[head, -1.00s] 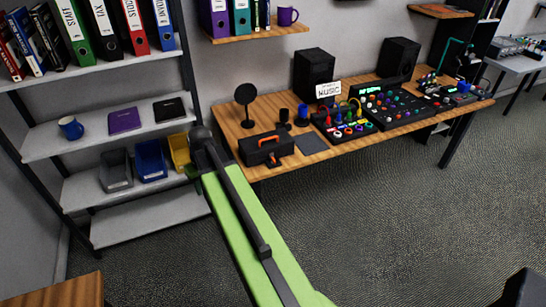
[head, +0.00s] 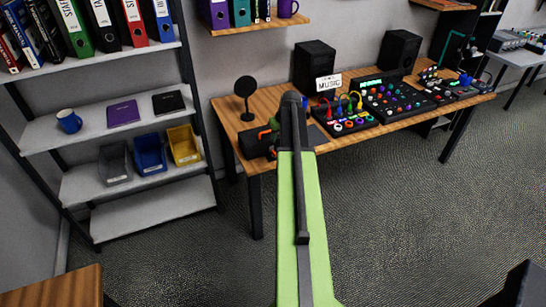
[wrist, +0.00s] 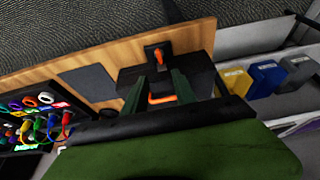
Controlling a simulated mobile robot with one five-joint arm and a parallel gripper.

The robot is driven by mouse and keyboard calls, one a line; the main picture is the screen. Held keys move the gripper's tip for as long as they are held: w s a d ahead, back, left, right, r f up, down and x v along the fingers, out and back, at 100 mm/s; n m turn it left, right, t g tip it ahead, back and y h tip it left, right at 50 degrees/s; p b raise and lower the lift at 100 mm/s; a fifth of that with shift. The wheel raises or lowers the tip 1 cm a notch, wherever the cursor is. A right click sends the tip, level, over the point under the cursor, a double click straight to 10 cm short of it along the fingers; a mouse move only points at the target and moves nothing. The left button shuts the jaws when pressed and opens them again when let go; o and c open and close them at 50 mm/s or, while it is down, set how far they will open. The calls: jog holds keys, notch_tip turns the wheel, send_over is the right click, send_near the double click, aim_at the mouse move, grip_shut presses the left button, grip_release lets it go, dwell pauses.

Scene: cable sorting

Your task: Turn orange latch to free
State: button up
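A black case (head: 254,143) with orange parts lies on the wooden desk, partly hidden by my arm in the head view. In the wrist view the case (wrist: 205,70) lies beyond my gripper. A short orange latch-like piece (wrist: 158,54) shows at its edge near the desk's front. A bent orange bar (wrist: 162,99) lies closer, between my fingers in the picture. My gripper (wrist: 159,77) has its two green fingers apart, with nothing held between them. The fingers appear over the case; I cannot tell whether they touch it.
A dark flat pad (wrist: 88,82) lies beside the case on the desk (head: 226,107). A round black stand (head: 246,97) is behind the case. A mixer with colored cables (head: 345,113) stands to the right. Yellow (head: 184,146), blue (head: 150,155) and grey bins are on the left shelf.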

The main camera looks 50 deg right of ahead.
aim_at(273, 152)
jog(key=b+x, duration=1)
jog(key=x, duration=0.3)
jog(key=shift+f+b, duration=0.1)
jog(key=shift+b, duration=0.2)
jog(key=shift+a, duration=0.1)
jog(key=shift+c, duration=0.4)
